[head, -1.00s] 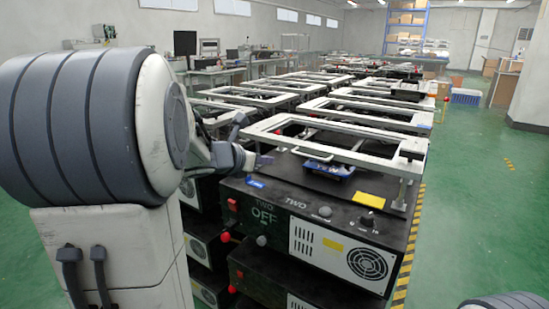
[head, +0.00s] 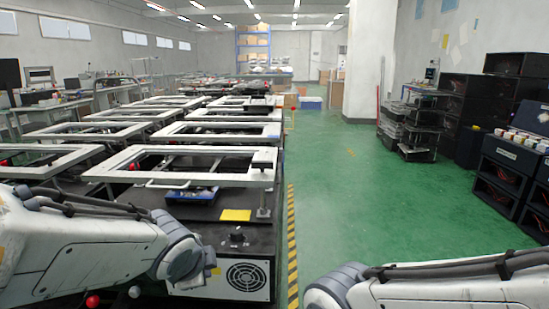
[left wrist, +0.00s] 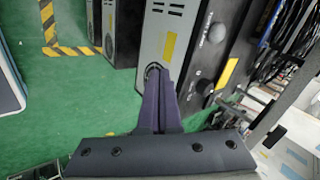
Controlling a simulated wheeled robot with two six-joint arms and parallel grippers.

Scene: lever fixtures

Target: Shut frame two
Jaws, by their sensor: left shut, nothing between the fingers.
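Frame two (head: 255,172), a pale rectangular metal frame, stands raised on posts above its black unit (head: 226,234) in the head view. A thin handle is on its near bar, and a blue part (head: 190,194) lies beneath. The front label of the unit is hidden behind my left arm now. In the left wrist view my left gripper (left wrist: 157,76) has its dark fingers together and empty, in front of the unit's light vent panel (left wrist: 168,22) near the round fan. Whether it touches the panel cannot be told. My right gripper is out of view; only its arm shows at lower right.
Several similar frames (head: 215,132) stand on units behind and to the left. A yellow-black floor stripe (head: 292,240) runs right of the unit. Green floor (head: 370,210) is free there. Dark cabinets (head: 505,165) and a shelf cart stand at the far right.

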